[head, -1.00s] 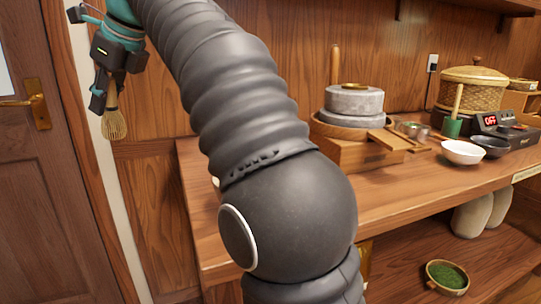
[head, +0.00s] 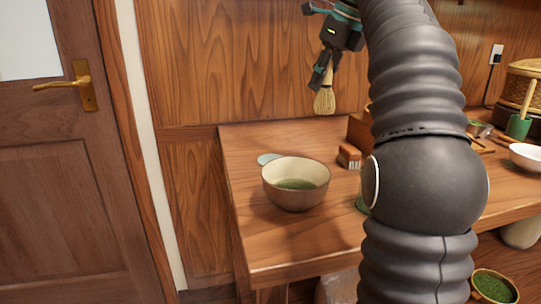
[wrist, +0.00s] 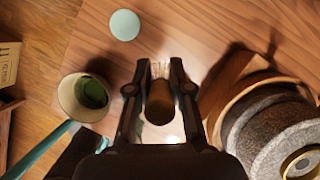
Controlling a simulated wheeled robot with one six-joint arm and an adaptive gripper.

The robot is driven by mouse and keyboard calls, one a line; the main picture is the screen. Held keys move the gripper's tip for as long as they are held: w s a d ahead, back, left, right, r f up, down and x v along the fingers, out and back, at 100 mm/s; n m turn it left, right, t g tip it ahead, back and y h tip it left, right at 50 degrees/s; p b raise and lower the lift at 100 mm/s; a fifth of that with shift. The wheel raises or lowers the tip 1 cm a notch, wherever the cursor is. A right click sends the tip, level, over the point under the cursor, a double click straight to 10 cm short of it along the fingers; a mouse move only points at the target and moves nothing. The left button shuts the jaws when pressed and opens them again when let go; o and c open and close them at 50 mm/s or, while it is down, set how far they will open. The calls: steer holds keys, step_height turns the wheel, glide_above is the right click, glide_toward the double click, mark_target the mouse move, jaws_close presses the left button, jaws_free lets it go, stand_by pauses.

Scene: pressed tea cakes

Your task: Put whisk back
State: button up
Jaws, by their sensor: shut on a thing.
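My gripper (head: 327,76) is shut on the whisk (head: 324,101), a pale bamboo whisk with its tines pointing down. It hangs in the air above the back of the counter, behind the bowl in the picture. In the wrist view my gripper (wrist: 155,92) has a finger on either side of the whisk's brown round handle end (wrist: 159,103); pale tines show beyond it. I cannot tell which thing is the whisk's place.
A beige bowl (head: 283,200) with green tea stands on the counter (head: 300,245). A small brush (head: 349,157) lies behind it. A stone mill (wrist: 270,130) shows right in the wrist view. A green item (head: 362,203) is partly hidden by my arm. A white bowl (head: 527,157) stands right.

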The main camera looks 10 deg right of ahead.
steer(key=shift+w+a+f+b, duration=0.55)
steer(key=shift+a+f+b, duration=0.1)
steer(key=shift+a+f, duration=1.2)
steer(key=shift+w+a+f+b, duration=0.5)
steer(key=shift+a+f+b, duration=0.15)
steer(key=shift+a+f, duration=1.15)
steer(key=shift+w+a+f+b, duration=0.55)
steer(key=shift+a+f+b, duration=0.1)
steer(key=shift+a+f, duration=1.2)
steer(key=shift+f, duration=0.1)
steer(key=o, duration=0.8)
steer(key=p+v, duration=0.4)
steer(key=v, duration=0.8)
